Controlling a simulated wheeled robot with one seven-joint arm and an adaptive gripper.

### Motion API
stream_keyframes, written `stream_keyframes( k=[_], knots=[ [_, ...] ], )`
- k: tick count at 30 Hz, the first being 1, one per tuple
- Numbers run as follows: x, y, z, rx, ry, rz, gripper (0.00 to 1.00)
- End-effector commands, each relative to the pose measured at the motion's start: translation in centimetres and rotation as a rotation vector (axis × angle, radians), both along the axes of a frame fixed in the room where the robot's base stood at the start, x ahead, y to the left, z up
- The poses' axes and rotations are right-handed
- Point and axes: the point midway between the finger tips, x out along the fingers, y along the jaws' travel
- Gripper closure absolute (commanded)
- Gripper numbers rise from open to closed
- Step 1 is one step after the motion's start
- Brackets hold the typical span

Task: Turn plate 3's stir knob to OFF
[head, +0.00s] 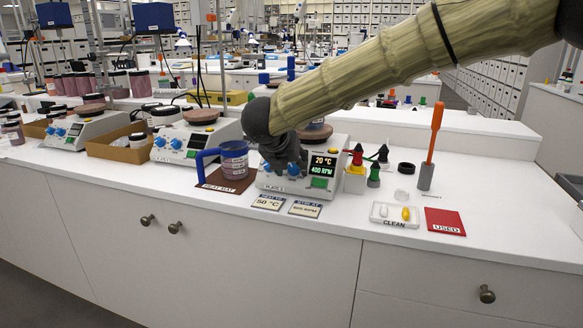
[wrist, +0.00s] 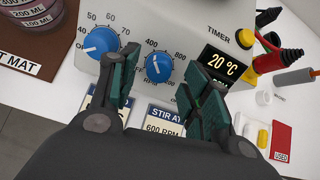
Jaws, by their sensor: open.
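Plate 3 (head: 312,193) is a white hot plate with a lit display (head: 322,165) reading 20 °C and 400 RPM. Its blue stir knob (wrist: 158,68) faces me in the wrist view, with its white pointer line up near the 400 mark. The blue heat knob (wrist: 101,44) is to its left. My gripper (wrist: 163,72) is open, with one dark green finger on each side of the stir knob. I see no clear contact with the knob. The OFF mark by the stir knob is partly hidden by the left finger.
A blue-handled jug (head: 234,160) stands on a brown heat mat (head: 226,183) left of plate 3. Cards (head: 305,209) lie in front. Coloured bottles (head: 374,172), an orange-handled tool (head: 434,133), a CLEAN tray (head: 387,221) and red USED mat (head: 446,222) are right.

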Motion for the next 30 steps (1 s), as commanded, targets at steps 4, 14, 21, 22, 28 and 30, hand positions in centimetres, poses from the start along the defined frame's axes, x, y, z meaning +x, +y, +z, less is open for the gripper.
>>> stream_keyframes(
  k=[4, 14, 21, 22, 28, 30],
  knots=[
    [0.68, -0.14, -0.76, 0.0, 0.0, 0.001, 0.52],
    [0.91, -0.1, -0.98, 0.0, 0.0, 0.003, 0.52],
    [0.89, -0.08, -0.96, 0.0, 0.0, 0.003, 0.91],
    [0.9, -0.08, -0.96, 0.0, 0.0, 0.003, 0.96],
    [0.88, -0.09, -0.91, -0.003, 0.001, 0.006, 0.99],
    [0.89, -0.1, -0.85, -0.009, 0.003, 0.013, 0.99]
  ],
)
